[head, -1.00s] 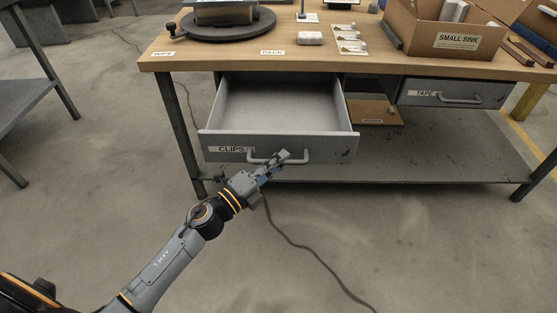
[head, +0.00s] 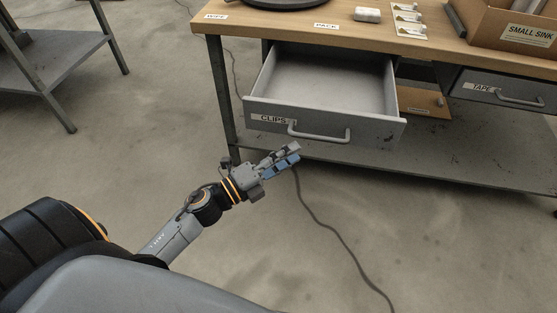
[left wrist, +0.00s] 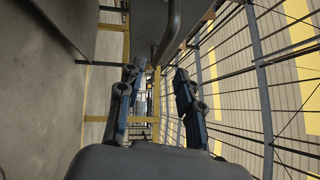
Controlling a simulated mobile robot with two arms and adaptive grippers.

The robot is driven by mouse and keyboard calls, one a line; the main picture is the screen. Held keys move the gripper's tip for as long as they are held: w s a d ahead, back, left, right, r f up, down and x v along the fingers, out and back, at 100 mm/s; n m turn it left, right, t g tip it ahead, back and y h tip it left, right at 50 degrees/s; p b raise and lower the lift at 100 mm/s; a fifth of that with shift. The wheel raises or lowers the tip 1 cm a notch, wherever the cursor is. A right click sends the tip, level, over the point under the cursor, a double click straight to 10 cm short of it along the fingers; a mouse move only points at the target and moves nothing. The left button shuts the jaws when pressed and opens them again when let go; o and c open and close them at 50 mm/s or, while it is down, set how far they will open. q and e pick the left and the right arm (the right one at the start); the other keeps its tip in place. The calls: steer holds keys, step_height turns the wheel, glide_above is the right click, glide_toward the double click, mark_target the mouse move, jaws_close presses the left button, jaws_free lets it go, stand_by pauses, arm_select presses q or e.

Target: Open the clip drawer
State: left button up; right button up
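The clip drawer (head: 330,105), a grey drawer labelled CLIPS, stands pulled out from under the workbench, and its inside looks empty. Its bar handle (head: 320,136) is on the front face. My left gripper (head: 290,157) is just below and in front of the handle, apart from it. In the left wrist view the two blue-padded fingers (left wrist: 155,100) are spread with nothing between them, and the handle (left wrist: 172,32) shows beyond the fingertips. My right gripper is not in view.
The wooden workbench (head: 285,28) carries a box labelled SMALL SINK (head: 510,30) at the right. A shut drawer labelled TAPE (head: 500,90) is to the right. A lower shelf (head: 440,165) runs below. A cable (head: 320,220) lies on the open floor.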

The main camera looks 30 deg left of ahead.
arm_select(q)
steer(key=shift+v, duration=1.5)
steer(key=shift+a, duration=0.1)
